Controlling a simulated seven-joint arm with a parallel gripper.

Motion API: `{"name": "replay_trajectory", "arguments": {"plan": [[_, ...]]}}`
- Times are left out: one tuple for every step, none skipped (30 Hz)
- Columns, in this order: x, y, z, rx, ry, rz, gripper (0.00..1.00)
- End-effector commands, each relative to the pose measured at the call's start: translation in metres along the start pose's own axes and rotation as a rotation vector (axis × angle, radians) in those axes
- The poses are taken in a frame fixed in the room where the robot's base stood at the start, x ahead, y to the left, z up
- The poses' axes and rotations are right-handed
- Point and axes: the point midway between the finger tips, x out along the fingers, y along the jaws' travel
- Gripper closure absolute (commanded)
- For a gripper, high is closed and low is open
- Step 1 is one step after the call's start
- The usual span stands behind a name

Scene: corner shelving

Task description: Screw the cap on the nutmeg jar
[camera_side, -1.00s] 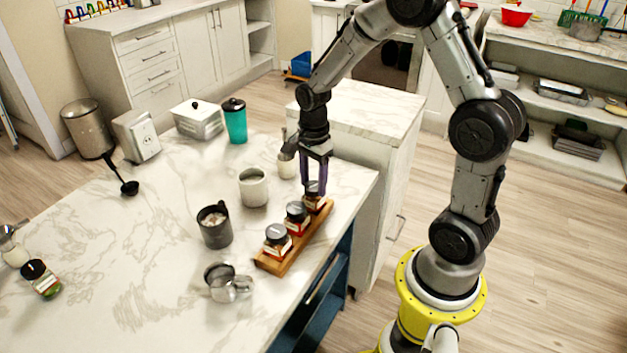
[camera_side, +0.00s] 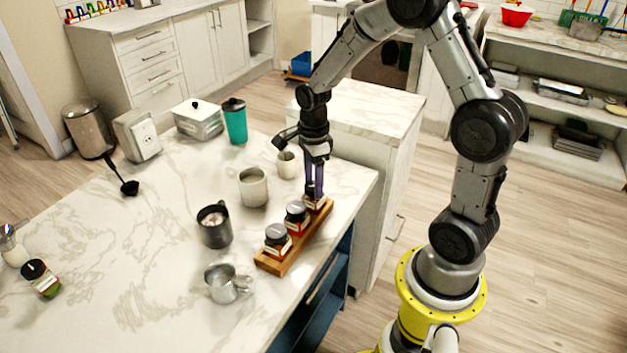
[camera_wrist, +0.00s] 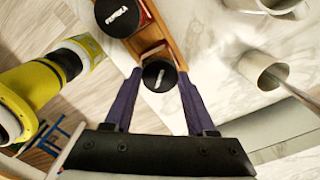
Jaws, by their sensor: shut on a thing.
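My gripper (camera_side: 315,190) points down over the far end of the wooden rack (camera_side: 290,252). It is shut on the black cap (camera_wrist: 159,76) of the end jar, with one purple finger on each side of the cap. In the side view this jar (camera_side: 313,204) stands in the rack and is mostly hidden by the fingers. Its label cannot be read, so I cannot tell from it whether this is the nutmeg jar. How far the cap is turned on does not show.
Two more capped jars, a middle one (camera_side: 297,216) and a near one (camera_side: 277,241), stand in the rack. A dark mug (camera_side: 214,228), a pale mug (camera_side: 253,188), a small cup (camera_side: 286,165) and a metal pitcher (camera_side: 222,285) stand close by.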

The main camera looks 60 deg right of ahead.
Motion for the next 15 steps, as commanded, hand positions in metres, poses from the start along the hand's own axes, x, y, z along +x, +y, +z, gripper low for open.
{"name": "replay_trajectory", "arguments": {"plan": [[-0.0003,-0.0005,0.0000,0.009,0.000,-0.002,0.99],[-0.0003,-0.0005,0.0000,0.022,0.000,-0.002,0.99],[-0.0002,-0.0005,0.0000,0.051,0.000,-0.002,0.99],[-0.0002,-0.0005,0.0000,0.080,0.000,-0.002,0.99],[-0.0001,-0.0005,0.0000,0.115,0.000,-0.002,0.99],[0.0001,-0.0004,0.0000,0.166,0.000,-0.001,0.99],[0.0002,-0.0004,0.0000,0.203,0.000,-0.001,0.99],[0.0003,-0.0004,-0.0001,0.239,0.000,-0.001,0.99],[0.0004,-0.0004,-0.0001,0.284,0.000,-0.001,0.99],[0.0004,-0.0004,-0.0001,0.313,0.000,-0.001,0.99],[0.0005,-0.0004,-0.0001,0.339,0.000,-0.001,0.99],[0.0005,-0.0004,-0.0001,0.366,0.000,-0.001,0.99],[0.0005,-0.0004,-0.0001,0.380,0.000,-0.001,0.99],[0.0005,-0.0004,-0.0001,0.391,0.000,-0.001,0.99],[0.0006,-0.0004,-0.0001,0.399,0.000,-0.001,0.99]]}}
